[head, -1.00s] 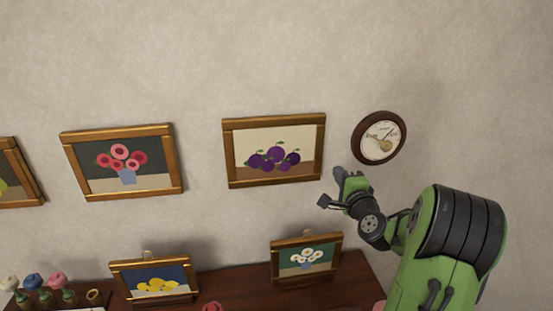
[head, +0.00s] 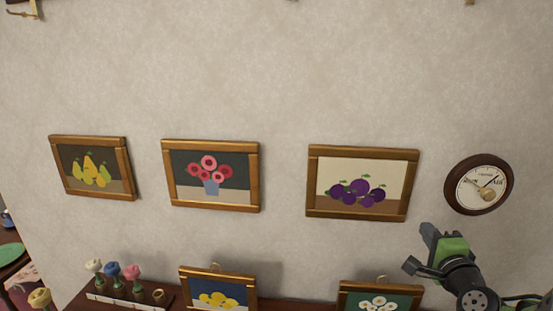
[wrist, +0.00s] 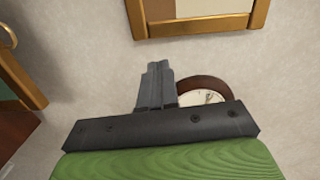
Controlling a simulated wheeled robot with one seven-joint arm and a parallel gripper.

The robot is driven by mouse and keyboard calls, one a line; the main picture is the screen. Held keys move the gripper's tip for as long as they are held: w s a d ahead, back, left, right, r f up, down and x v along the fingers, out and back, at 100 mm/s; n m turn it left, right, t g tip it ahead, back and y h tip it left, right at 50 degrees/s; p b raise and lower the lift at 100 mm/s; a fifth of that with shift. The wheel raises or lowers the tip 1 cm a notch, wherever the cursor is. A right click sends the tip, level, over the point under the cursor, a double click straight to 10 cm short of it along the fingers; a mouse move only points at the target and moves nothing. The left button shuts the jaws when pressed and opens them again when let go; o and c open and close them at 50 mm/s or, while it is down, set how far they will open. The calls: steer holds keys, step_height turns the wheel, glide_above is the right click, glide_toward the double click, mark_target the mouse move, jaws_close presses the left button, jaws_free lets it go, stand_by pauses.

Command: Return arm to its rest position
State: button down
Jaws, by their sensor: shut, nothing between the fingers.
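My gripper (head: 427,249) is at the lower right of the head view, in front of the wall and below the round dial. In the wrist view its fingers (wrist: 156,85) are pressed together with nothing between them. Part of my arm runs out of the head view at the lower right.
Pictures of pears (head: 92,168), pink flowers (head: 211,176) and plums (head: 362,183) hang on the wall, with the round dial (head: 478,184) to their right. Below, framed pictures of lemons (head: 218,291) and white flowers (head: 380,297) stand on a dark wooden surface. Flower-shaped items (head: 114,277) stand left.

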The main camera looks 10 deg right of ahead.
steer(key=s+a+f+n+g+y, duration=0.1)
steer(key=a+n+g+y, duration=0.2)
steer(key=a+n, duration=0.5)
steer(key=s+a+f+n+g+y, duration=0.15)
steer(key=a+n, duration=0.25)
steer(key=a, duration=0.9)
steer(key=s+a+f+n+g, duration=0.1)
steer(key=s+a+n+g, duration=0.1)
steer(key=s, duration=0.8)
steer(key=s+a+f+n+g, duration=0.1)
steer(key=s+a+n+g, duration=0.2)
steer(key=s, duration=0.8)
steer(key=n+g, duration=0.2)
steer(key=n, duration=0.1)
steer(key=shift+s+f+p, duration=0.15)
steer(key=shift+f+p, duration=0.25)
steer(key=shift+a, duration=0.1)
